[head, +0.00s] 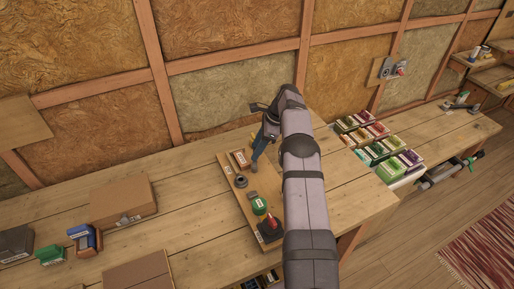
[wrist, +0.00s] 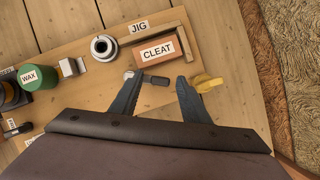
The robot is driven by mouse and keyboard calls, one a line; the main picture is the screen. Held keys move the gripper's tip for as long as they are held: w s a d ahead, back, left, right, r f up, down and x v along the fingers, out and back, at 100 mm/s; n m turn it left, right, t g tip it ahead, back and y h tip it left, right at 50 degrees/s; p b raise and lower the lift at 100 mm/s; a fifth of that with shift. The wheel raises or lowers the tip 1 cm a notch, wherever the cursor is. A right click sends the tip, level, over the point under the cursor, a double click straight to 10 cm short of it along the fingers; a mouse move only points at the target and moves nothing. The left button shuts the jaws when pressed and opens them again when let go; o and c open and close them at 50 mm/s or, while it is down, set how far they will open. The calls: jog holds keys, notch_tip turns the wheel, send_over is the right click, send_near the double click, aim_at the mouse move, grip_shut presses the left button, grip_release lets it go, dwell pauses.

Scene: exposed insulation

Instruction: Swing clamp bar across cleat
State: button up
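The orange cleat (wrist: 158,51), labelled CLEAT, sits against the wooden corner fence of the jig board (wrist: 103,80); it also shows in the head view (head: 242,158). The bar does not lie across the cleat. Finger contact cannot be told.
A dark ring-shaped part (wrist: 103,47), a small metal block (wrist: 72,67) and a green WAX tin (wrist: 33,78) stand left on the board. A red-topped item (head: 270,228) stands at its near end. Trays of coloured boxes (head: 375,145) stand right of the bench.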

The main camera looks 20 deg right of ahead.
jog(key=shift+s+d+r+b, duration=0.1)
jog(key=shift+d+r+b, duration=0.15)
jog(key=shift+r+b, duration=0.25)
jog(key=v, duration=0.6)
jog(key=shift+r, duration=0.1)
